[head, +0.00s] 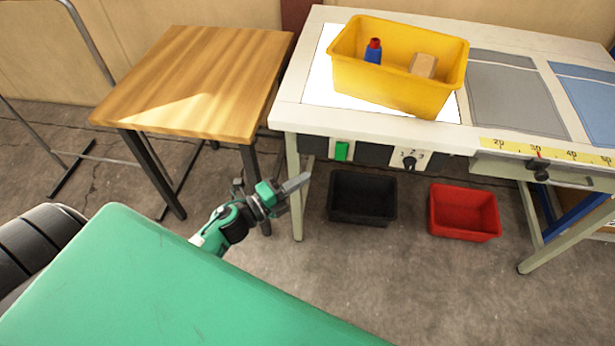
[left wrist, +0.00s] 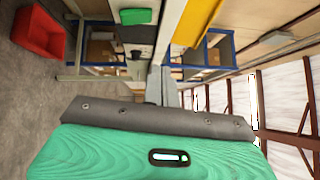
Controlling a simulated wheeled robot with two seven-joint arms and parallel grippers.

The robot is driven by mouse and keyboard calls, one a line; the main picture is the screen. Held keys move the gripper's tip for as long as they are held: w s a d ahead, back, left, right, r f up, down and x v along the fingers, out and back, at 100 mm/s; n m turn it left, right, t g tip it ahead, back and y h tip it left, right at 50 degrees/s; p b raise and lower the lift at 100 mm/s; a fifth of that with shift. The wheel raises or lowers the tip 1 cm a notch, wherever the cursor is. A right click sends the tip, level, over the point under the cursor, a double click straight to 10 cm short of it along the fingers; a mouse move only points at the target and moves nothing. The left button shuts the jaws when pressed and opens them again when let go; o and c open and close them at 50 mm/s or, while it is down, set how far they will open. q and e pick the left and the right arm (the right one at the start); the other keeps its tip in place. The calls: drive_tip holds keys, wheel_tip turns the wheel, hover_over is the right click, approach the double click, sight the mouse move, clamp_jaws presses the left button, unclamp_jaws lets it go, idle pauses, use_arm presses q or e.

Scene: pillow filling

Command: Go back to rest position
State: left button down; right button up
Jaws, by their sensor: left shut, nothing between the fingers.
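My left gripper (head: 296,183) is in the middle of the head view, in front of the workbench and beside the small wooden table. Its fingers are shut with nothing between them. In the left wrist view the shut fingers (left wrist: 155,86) point away toward the bench's underside. My right gripper does not show in either view.
A white workbench (head: 290,115) carries a yellow crate (head: 390,88) holding a blue bottle (head: 373,52) and a tan block (head: 423,66). A wooden table (head: 200,85) stands left. A black bin (head: 362,197) and a red bin (head: 464,212) sit below the bench.

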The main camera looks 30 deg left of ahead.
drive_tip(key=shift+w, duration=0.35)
